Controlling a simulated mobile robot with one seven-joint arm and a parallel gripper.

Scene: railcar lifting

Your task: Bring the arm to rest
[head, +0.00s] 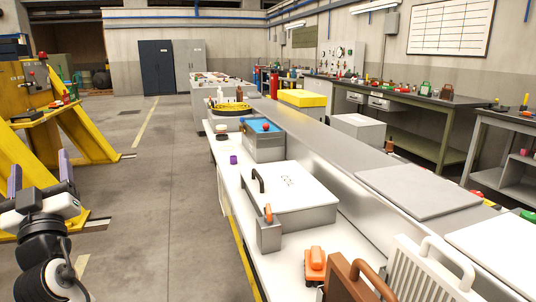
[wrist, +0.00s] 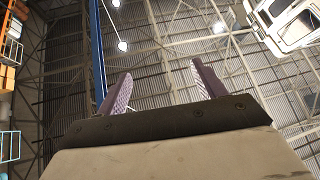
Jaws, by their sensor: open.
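My gripper (head: 39,177) is at the left of the head view, raised beside the yellow stand and well left of the long white bench. Its two purple-grey fingers point up and stand apart, with nothing between them. In the wrist view my gripper (wrist: 157,85) also shows open and empty, with the roof beams and hanging lamps behind it. My arm's lower links run off the bottom left of the head view.
The white bench (head: 228,185) runs down the middle, holding a grey lidded box (head: 290,200), a blue-topped box (head: 265,140) and an orange item (head: 315,262). A yellow lifting stand (head: 85,140) is close behind my gripper. The grey floor (head: 160,190) between them is clear.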

